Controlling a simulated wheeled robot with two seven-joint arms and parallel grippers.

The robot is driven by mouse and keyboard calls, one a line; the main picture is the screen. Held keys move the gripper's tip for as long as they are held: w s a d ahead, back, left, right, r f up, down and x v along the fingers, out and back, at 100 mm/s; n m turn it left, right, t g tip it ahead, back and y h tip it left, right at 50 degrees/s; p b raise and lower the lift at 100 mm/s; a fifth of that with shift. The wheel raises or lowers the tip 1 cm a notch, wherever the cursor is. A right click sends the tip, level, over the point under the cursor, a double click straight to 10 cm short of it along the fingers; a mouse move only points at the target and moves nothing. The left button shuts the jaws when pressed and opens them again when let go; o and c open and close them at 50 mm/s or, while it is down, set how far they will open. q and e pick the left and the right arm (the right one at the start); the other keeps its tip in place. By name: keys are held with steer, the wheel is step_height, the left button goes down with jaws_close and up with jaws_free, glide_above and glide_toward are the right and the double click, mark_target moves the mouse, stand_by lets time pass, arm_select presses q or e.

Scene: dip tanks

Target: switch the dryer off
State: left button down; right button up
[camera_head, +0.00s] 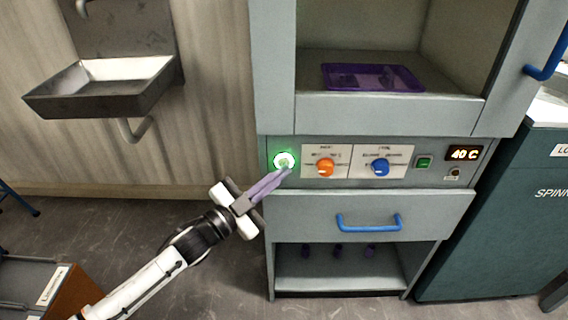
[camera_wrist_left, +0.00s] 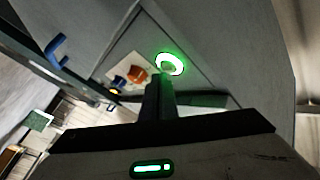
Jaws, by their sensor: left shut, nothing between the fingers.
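The dryer (camera_head: 362,216) is a grey cabinet with a control panel across its middle. At the panel's left end is a round power button (camera_head: 283,160) with a glowing green ring; the ring is also lit in the left wrist view (camera_wrist_left: 169,63). The display (camera_head: 463,153) reads 40 C. My left gripper (camera_head: 288,172) is shut and empty, its fingertips at the lower edge of the button. In the left wrist view its fingers (camera_wrist_left: 160,84) point at the button; whether they touch it I cannot tell. My right gripper is not in view.
Right of the button are an orange knob (camera_head: 325,168), a blue knob (camera_head: 380,167) and a small green switch (camera_head: 424,163). A purple tray (camera_head: 372,77) lies in the open chamber above. A blue drawer handle (camera_head: 368,222) sticks out below. A metal sink (camera_head: 101,87) hangs at left.

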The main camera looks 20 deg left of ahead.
arm_select(q)
steer(key=shift+w, duration=0.15)
stand_by(0.3)
steer(key=shift+w+a, duration=0.1)
steer(key=shift+w, duration=0.2)
steer(key=shift+s, duration=0.45)
steer(key=shift+s+p, duration=0.1)
steer(key=shift+p, duration=0.2)
steer(key=s+p, duration=0.1)
steer(key=s, duration=0.1)
steer(key=s+d, duration=0.1)
steer(key=s+p, duration=0.1)
steer(key=s, duration=0.1)
steer(key=shift+s+d+p, duration=0.3)
steer(key=shift+d, duration=0.1)
